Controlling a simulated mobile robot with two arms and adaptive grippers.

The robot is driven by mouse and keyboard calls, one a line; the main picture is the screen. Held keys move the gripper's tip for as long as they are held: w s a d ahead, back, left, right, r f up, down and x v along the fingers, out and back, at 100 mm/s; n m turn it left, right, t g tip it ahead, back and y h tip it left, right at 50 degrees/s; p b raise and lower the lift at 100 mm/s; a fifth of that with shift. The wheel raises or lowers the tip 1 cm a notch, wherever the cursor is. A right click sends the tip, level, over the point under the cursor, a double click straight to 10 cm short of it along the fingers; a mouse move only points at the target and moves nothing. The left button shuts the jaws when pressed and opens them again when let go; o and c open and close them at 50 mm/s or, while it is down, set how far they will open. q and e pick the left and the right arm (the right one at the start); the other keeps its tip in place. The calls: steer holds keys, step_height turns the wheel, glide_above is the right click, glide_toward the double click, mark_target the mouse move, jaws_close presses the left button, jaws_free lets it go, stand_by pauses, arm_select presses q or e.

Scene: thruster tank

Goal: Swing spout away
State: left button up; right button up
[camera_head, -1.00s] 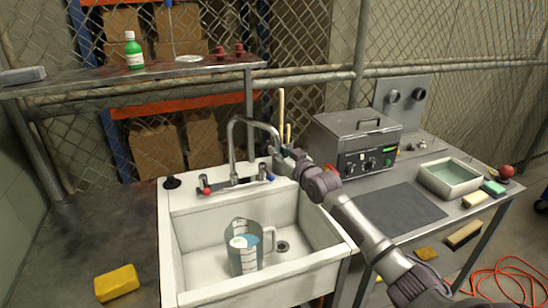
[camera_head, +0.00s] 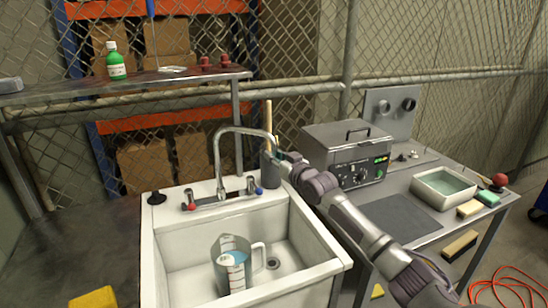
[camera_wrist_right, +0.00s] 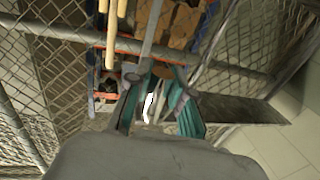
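The chrome gooseneck spout (camera_head: 217,155) rises from the tap behind the white sink (camera_head: 175,222) and arches to the right. Its outlet end points toward the sink's back right corner. My right gripper (camera_head: 277,163) is at the outlet end, partly hiding it. In the right wrist view, its teal-padded fingers (camera_wrist_right: 158,100) stand apart, with a grey bar and a pale strip showing between them. Firm contact with the spout cannot be told. A clear measuring jug (camera_head: 233,272) with bluish liquid stands in the sink. My left gripper is out of view.
Red (camera_head: 192,207) and blue (camera_head: 259,191) tap knobs flank the spout base. A grey holder (camera_head: 270,175) with wooden sticks stands close behind my right gripper. A heated bath unit (camera_head: 345,150) and a white tray (camera_head: 418,191) are on the right bench. A shelf (camera_head: 160,80) runs behind.

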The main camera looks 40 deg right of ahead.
steer(key=o, duration=0.5)
steer(key=shift+s, duration=0.15)
steer(key=shift+s+f, duration=0.1)
steer(key=shift+s, duration=0.15)
steer(key=s, duration=1.1)
steer(key=shift+s+a, duration=0.15)
steer(key=shift+a, duration=0.05)
